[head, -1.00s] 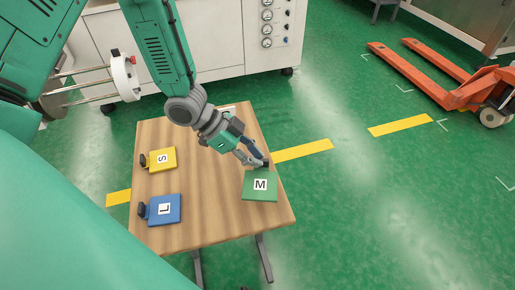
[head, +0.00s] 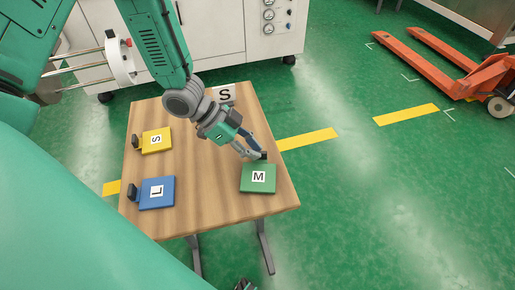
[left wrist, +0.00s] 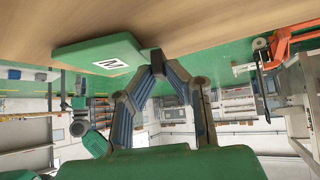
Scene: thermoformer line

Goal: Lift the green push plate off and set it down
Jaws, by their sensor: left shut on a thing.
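The green push plate (head: 257,182), a flat square marked M, is at the right side of the wooden table. My left gripper (head: 262,156) is shut on the dark grip at the plate's far edge. In the left wrist view the fingertips (left wrist: 157,62) meet at the edge of the green plate (left wrist: 88,56), hiding most of the grip. The plate is close to the tabletop, its face roughly parallel to it; I cannot tell whether it touches.
The wooden table (head: 205,205) also holds a yellow plate (head: 157,148) marked S and a blue plate (head: 157,205) marked L. An S marker (head: 225,94) is at the table's back edge. The table's middle is clear. An orange pallet truck (head: 450,65) stands far right.

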